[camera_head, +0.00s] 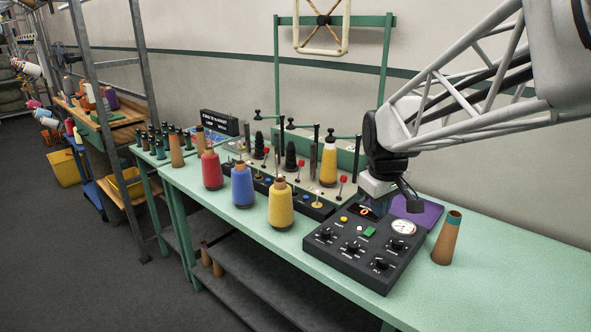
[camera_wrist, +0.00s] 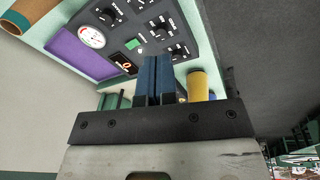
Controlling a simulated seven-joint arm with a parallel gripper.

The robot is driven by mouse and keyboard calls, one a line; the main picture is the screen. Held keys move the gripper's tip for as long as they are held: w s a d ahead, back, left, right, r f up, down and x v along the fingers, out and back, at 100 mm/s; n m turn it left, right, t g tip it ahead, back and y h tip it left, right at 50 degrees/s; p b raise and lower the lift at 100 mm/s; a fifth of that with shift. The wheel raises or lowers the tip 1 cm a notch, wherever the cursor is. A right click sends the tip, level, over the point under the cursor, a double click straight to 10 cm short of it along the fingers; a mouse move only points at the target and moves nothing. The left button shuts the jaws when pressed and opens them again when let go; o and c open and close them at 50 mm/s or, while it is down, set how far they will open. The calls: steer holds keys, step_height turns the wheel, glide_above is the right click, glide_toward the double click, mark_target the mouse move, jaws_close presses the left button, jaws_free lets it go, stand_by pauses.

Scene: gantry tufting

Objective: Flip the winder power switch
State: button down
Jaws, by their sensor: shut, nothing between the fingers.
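The black control panel (camera_head: 345,272) lies on the green bench, with several knobs, a round white gauge (camera_head: 403,227) and a green button (camera_head: 369,232). A small black part with an orange-lit mark (camera_head: 364,211), which looks like the power switch, sits at its back edge. It also shows in the wrist view (camera_wrist: 124,64), left of the fingers. My gripper (camera_head: 413,205) hangs above the panel's back right corner, near the gauge. In the wrist view its blue fingers (camera_wrist: 155,75) are together and empty. I cannot tell the switch's position or whether the fingertips touch anything.
A purple pad (camera_head: 425,213) lies behind the panel, and a brown cone (camera_head: 446,240) stands right of it. Yellow (camera_head: 281,207), blue (camera_head: 242,188) and red (camera_head: 211,170) thread cones stand to the left, before the winder posts. The bench's right end (camera_head: 500,285) is clear.

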mark_target(369, 232)
steer(key=w+d+f+n, duration=0.2)
steer(key=w+f, duration=0.1)
steer(key=w, duration=0.5)
steer(key=w+d+f+n, duration=0.2)
steer(key=w+d, duration=0.1)
steer(key=w, duration=0.6)
steer(key=shift+w+d+f+g, duration=0.15)
steer(key=shift+w+f+g, duration=0.15)
steer(key=shift+f, duration=0.1)
steer(key=shift+f, duration=0.1)
steer(key=f, duration=0.9)
steer(key=w+d+f, duration=0.1)
steer(key=f, duration=0.3)
steer(key=shift+w+d+f, duration=0.1)
steer(key=shift+f, duration=0.25)
steer(key=shift+f, duration=0.2)
steer(key=shift+s+a+r, duration=0.25)
steer(key=shift+s+a, duration=0.25)
steer(key=shift+r, duration=0.2)
step_height(369, 232, up, 14)
steer(key=s+a, duration=0.1)
steer(key=shift+s+a+f, duration=0.15)
steer(key=shift+f, duration=0.05)
stand_by(0.5)
